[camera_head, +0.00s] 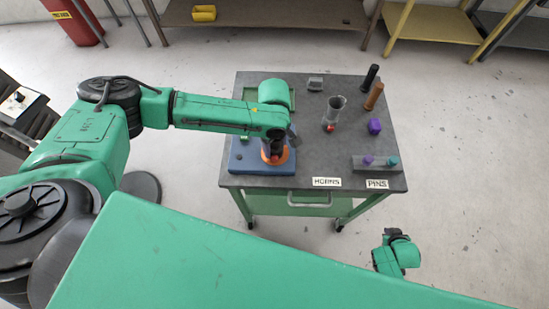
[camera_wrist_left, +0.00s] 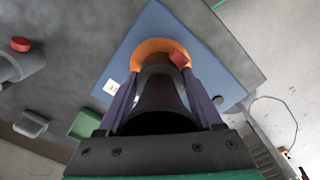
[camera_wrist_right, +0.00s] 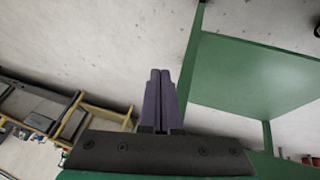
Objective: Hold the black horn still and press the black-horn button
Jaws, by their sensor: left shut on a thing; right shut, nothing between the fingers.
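The black horn (camera_wrist_left: 158,88) stands in an orange ring (camera_wrist_left: 147,47) on a blue base (camera_wrist_left: 214,82). Its red button (camera_wrist_left: 181,59) shows on the horn near the ring. In the head view the blue base (camera_head: 240,161) is at the table's front left, and my arm covers most of the horn. My left gripper (camera_wrist_left: 160,88) is shut on the horn, one purple finger on each side. My right gripper (camera_wrist_right: 158,78) is shut and empty. In the head view its wrist is low, beyond the table's front right corner, with the fingers not clear.
A grey horn (camera_head: 337,104) with a red button (camera_head: 330,127) stands mid-table. A black pin (camera_head: 370,77), a brown pin (camera_head: 374,95) and a purple piece (camera_head: 375,126) are at the right. A grey pin block (camera_head: 392,167) sits at the front right. Floor around my right gripper is clear.

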